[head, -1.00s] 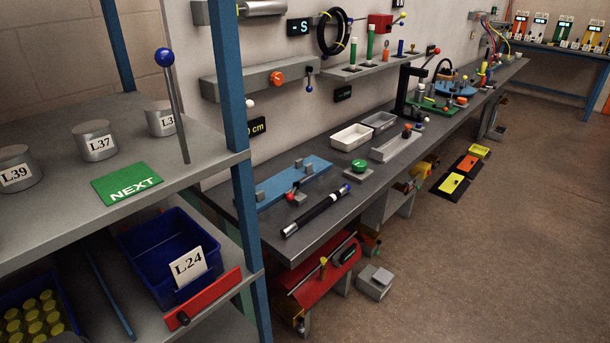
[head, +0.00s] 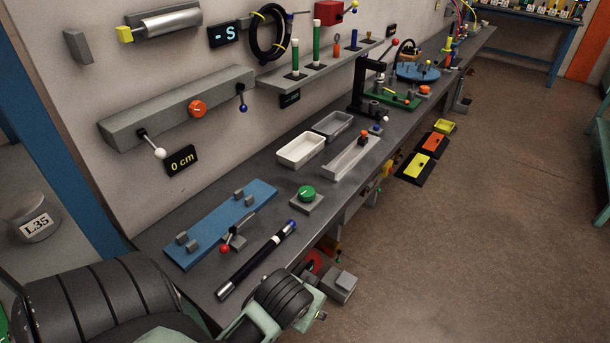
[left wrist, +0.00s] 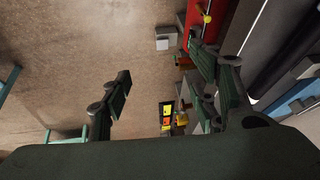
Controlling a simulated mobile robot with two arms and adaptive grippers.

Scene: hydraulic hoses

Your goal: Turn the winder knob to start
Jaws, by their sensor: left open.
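The frames do not label which knob belongs to the winder. A round blue plate with pegs (head: 418,72) stands far along the bench, with a small orange knob (head: 425,90) by it. A larger orange knob (head: 197,108) sits on a grey wall bar. A green knob (head: 307,193) on a grey base stands nearer on the bench. My left arm crosses the bottom of the head view. In the left wrist view my left gripper (left wrist: 165,95) is open, its fingers apart over floor and bench edge, with nothing between them. My right gripper is not in view.
The bench (head: 170,206) holds a blue fixture plate (head: 215,225), a black hose (head: 255,262), a white tray (head: 301,151) and a black stand (head: 366,90). The floor (head: 480,220) to the right is clear.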

